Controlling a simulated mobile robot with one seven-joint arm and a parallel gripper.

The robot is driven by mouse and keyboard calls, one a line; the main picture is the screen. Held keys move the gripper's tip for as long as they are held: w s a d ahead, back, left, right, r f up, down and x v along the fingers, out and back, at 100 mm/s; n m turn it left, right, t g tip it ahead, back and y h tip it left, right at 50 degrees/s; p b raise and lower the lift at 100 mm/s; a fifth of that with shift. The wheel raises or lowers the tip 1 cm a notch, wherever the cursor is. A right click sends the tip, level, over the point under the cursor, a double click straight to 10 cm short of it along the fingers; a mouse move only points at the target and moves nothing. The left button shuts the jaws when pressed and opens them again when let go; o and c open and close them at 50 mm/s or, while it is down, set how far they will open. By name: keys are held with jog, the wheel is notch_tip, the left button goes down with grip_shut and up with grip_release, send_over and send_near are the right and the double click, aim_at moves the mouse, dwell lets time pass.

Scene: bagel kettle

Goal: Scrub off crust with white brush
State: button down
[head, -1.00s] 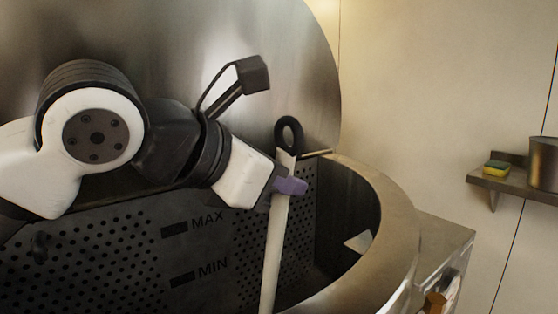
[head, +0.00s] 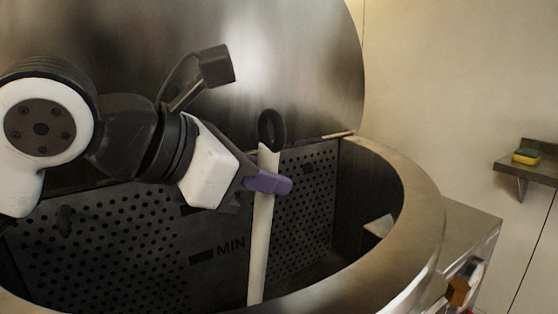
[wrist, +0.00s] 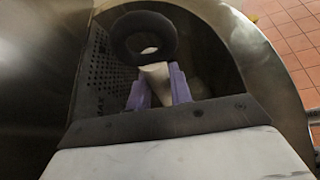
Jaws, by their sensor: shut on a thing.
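My gripper (head: 268,183) has purple fingers and is shut on the white shaft of the brush (head: 261,240), just below its black ring-shaped end (head: 271,128). The shaft hangs nearly upright into the open kettle, and its lower end is out of view in the head view. In the wrist view, the two purple fingers (wrist: 158,88) sit on both sides of the white shaft, with the black ring (wrist: 143,37) above them. The brush head and any crust are not visible. The kettle (head: 415,185) has a wide metal rim and a dark inside.
A perforated dark panel (head: 110,245) with a MIN mark stands inside the kettle. The raised metal lid (head: 310,60) rises behind my arm. A wall shelf (head: 540,170) at right holds a yellow-green sponge (head: 527,156). A metal side box (head: 470,235) adjoins the kettle.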

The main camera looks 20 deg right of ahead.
jog(key=shift+w+a+f+g, duration=0.15)
jog(key=shift+w+a+f, duration=0.25)
jog(key=shift+a+f, duration=0.3)
jog(key=shift+w+a+f+g, duration=0.15)
jog(key=shift+w+a+f, duration=0.2)
jog(key=shift+a+f, duration=0.25)
jog(key=a, duration=0.3)
jog(key=w+a+f, duration=0.1)
jog(key=shift+a, duration=0.2)
jog(key=shift+r, duration=0.1)
jog(key=a, duration=0.2)
jog(key=w+a+p, duration=0.1)
jog(key=a, duration=0.1)
jog(key=shift+w+a, duration=0.2)
jog(key=shift+a, duration=0.1)
jog(key=shift+s+a+r, duration=0.1)
jog(key=shift+s+a, duration=0.25)
jog(key=shift+a, duration=0.35)
jog(key=shift+s+a+r, duration=0.1)
jog(key=shift+s+a, duration=0.3)
jog(key=shift+a, duration=0.25)
jog(key=shift+s+a, duration=0.35)
jog(key=shift+a, duration=0.35)
